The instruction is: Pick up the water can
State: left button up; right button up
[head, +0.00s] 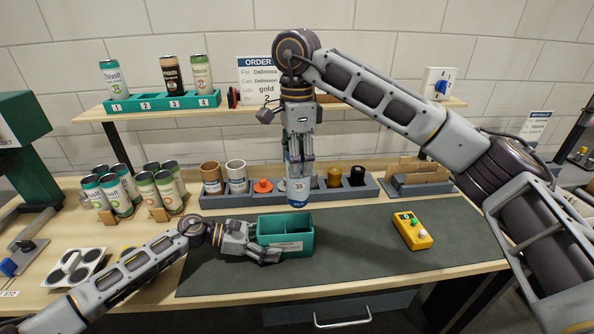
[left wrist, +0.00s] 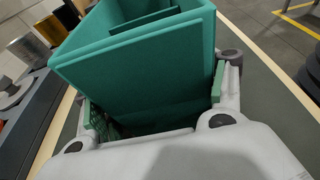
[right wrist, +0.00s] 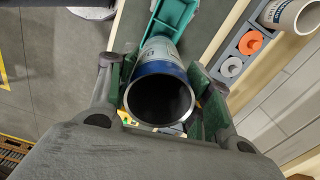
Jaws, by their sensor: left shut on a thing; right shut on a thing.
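The green divided box (head: 268,222) stands on the dark mat. My left gripper (head: 268,250) is shut on its left side. In the left wrist view the box (left wrist: 140,85) fills the space between the fingers.
A grey holder (head: 215,200) behind holds two cups, an orange piece and dark and gold cylinders. A yellow button box (head: 412,231) is on the mat at right. Several cans (head: 120,192) stand at left; a numbered rack (head: 150,104) sits on the shelf. The mat's right part is mostly clear.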

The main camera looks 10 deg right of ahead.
dwell(0.5)
pick_arm(q)
jog(key=o, duration=0.9)
jog(key=v, duration=1.2)
jog(key=shift+s, duration=0.15)
